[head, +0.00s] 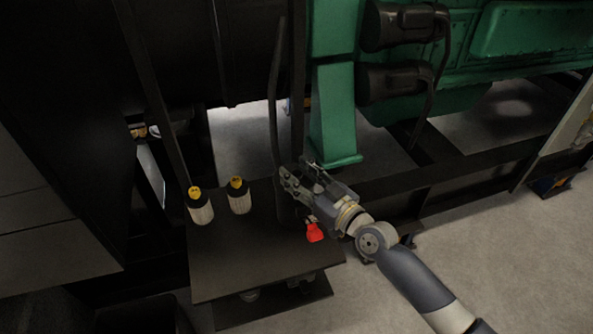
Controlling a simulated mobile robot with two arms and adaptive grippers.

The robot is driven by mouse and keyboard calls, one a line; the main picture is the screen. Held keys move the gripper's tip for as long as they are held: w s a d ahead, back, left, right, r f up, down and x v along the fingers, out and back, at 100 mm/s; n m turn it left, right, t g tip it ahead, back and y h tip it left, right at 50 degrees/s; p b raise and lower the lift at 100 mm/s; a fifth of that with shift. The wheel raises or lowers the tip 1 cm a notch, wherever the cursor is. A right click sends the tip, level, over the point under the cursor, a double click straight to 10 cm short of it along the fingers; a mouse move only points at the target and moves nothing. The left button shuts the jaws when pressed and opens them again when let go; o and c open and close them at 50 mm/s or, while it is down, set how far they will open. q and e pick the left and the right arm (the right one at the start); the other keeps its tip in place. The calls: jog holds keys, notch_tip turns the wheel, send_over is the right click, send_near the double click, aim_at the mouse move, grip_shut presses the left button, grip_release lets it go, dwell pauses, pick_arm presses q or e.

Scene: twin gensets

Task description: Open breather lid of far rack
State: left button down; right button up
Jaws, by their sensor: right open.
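My right gripper (298,177) reaches in from the lower right over the right side of a dark rack plate (262,255). Its fingers are apart, beside a dark upright post, and I see nothing held between them. Two pale ribbed cylinders with black and yellow tops stand upright on the plate, the left one (201,212) and the right one (239,200), both left of the gripper and apart from it. I cannot tell whether either carries the breather lid. A red part (314,232) shows just below the gripper; what it belongs to is hidden. My left gripper is out of view.
A green engine support (335,115) stands behind the gripper, with black housings (396,84) to its right. A dark frame rail (450,170) runs right from the plate. Dark bars rise around the plate. Pale floor (500,235) lies open at the right.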

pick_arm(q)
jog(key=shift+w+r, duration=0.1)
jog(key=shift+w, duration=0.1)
pick_arm(e)
jog(key=shift+w+a, duration=0.3)
jog(key=shift+c, duration=0.2)
grip_shut()
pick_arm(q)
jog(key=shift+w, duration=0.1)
